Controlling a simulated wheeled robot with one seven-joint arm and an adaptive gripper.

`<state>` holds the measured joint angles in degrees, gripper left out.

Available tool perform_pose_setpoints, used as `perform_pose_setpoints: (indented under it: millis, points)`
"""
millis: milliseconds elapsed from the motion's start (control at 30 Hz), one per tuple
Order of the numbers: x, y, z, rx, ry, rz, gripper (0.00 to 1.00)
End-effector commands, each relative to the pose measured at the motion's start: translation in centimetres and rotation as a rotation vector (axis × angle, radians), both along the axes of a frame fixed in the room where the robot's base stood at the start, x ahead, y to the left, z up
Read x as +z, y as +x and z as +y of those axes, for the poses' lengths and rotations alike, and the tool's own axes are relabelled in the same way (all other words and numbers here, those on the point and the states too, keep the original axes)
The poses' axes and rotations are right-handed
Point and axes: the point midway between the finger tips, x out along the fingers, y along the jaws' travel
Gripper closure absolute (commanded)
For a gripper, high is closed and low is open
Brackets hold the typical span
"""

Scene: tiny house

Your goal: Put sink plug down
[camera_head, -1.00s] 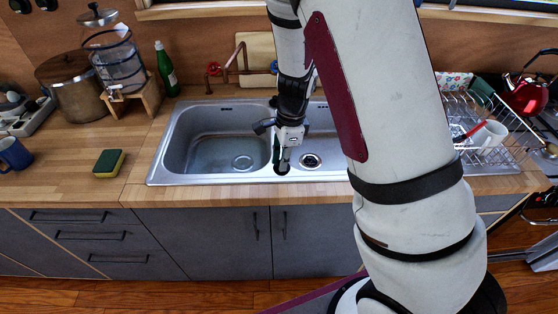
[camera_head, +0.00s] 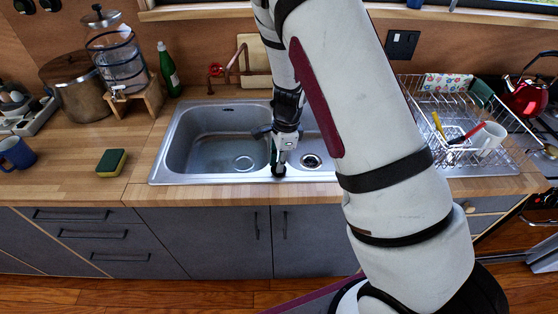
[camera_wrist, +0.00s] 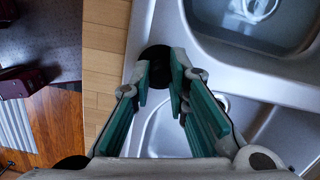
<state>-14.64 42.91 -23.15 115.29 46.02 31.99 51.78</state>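The sink plug (camera_wrist: 154,58) is a dark round piece at the tips of my gripper (camera_wrist: 160,78). In the head view the plug (camera_head: 278,171) shows as a black disc at the front rim of the steel sink (camera_head: 215,179), between the large left basin and the small right one. My gripper (camera_head: 279,160) points down with its green-padded fingers close together on the plug. The fingers hide part of it. Whether its underside touches the rim cannot be told.
The large basin (camera_head: 205,145) has a round drain, and the small basin has a dark drain (camera_head: 311,161). A sponge (camera_head: 111,162) and blue mug (camera_head: 15,153) lie to the left. A dish rack (camera_head: 455,120) stands to the right. Clear counter (camera_head: 150,192) runs in front.

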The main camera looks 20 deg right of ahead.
Motion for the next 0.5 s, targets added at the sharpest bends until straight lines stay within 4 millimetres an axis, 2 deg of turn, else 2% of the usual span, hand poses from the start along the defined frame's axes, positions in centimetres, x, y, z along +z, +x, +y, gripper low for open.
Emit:
perform_pose_setpoints:
  millis: [33, 67, 100, 367, 500]
  points:
    - [-0.03, 0.01, -0.02, 0.0, -0.001, 0.0, 0.73]
    - [-0.02, 0.0, -0.02, 0.0, -0.001, 0.0, 0.67]
    - [-0.01, 0.0, -0.02, 0.0, 0.0, 0.0, 0.64]
    - [0.03, -0.02, 0.01, 0.0, 0.0, 0.0, 0.64]
    - [0.83, 0.05, 0.02, 0.001, 0.001, -0.002, 0.64]
